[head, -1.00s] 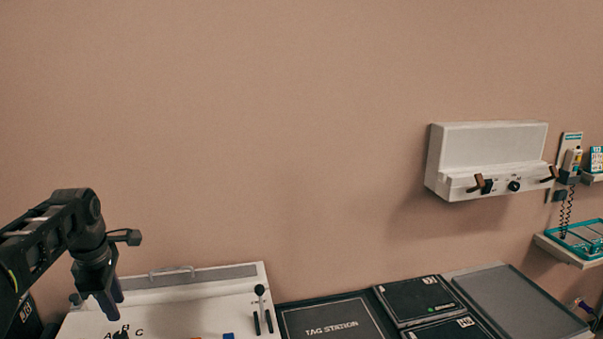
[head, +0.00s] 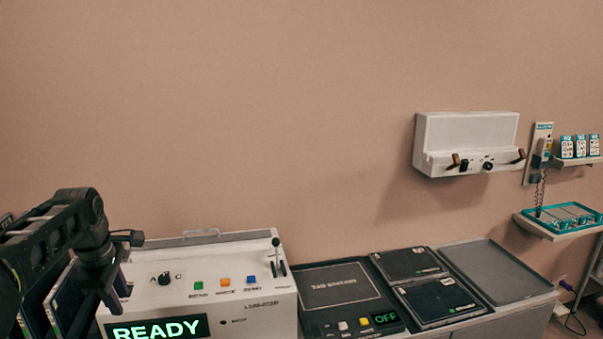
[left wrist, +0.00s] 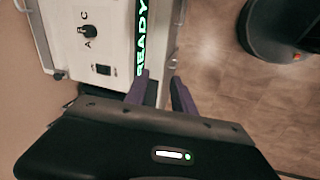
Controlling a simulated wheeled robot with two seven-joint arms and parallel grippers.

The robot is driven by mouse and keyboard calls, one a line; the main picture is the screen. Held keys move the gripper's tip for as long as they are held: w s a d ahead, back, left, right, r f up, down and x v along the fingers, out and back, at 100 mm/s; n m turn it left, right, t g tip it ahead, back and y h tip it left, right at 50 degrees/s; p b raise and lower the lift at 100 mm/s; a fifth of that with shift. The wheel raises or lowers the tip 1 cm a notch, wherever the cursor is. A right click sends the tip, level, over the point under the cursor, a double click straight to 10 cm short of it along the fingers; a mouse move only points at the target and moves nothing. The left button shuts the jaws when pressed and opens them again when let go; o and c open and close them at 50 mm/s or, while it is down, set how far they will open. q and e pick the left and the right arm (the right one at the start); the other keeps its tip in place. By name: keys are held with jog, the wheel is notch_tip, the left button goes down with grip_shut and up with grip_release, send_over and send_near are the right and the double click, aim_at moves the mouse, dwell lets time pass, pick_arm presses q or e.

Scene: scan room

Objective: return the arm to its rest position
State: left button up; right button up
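My left arm comes in from the left edge in the head view, with its gripper (head: 112,290) pointing down beside the left part of a white machine (head: 255,308). In the left wrist view the two purple-grey fingers of the left gripper (left wrist: 159,88) stand apart with nothing between them. The machine's panel (left wrist: 95,50) and its lit READY display lie beyond the fingers there. In the head view the display (head: 160,329) also reads READY. I cannot tell from the frames whether the fingers touch the machine. My right gripper is in neither view.
Right of the machine are a tag station (head: 340,288) with an OFF display, black pads (head: 437,298) and a grey tray (head: 490,268). A white wall unit (head: 467,140) and a shelf with a teal tray (head: 565,215) are at right. Wood floor (left wrist: 220,90) shows in the wrist view.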

pick_arm(q)
jog(key=w+d+f+m+t, duration=0.3)
jog(key=w+d+f+m, duration=0.2)
jog(key=w+f+m, duration=0.25)
jog(key=s+d+f+m+h, duration=0.1)
jog(key=s+d+f+m, duration=0.15)
jog(key=d+f, duration=0.55)
jog(key=s+d+f+m+h, duration=0.15)
jog(key=d+f+m, duration=0.35)
jog(key=f, duration=0.6)
jog(key=s+d+f+m+g+h, duration=0.1)
jog(key=s+d+f+m, duration=0.1)
jog(key=s+d+f, duration=0.95)
jog(key=s+d+f+g, duration=0.2)
jog(key=s+d+f, duration=0.1)
jog(key=s, duration=0.6)
jog(key=s+d+f+m+g+h, duration=0.1)
jog(key=s+d+f+g, duration=0.1)
jog(key=s, duration=0.8)
jog(key=shift+s+d+f, duration=0.2)
jog(key=shift+d+f, duration=0.3)
jog(key=shift+d, duration=0.15)
jog(key=shift+h, duration=0.25)
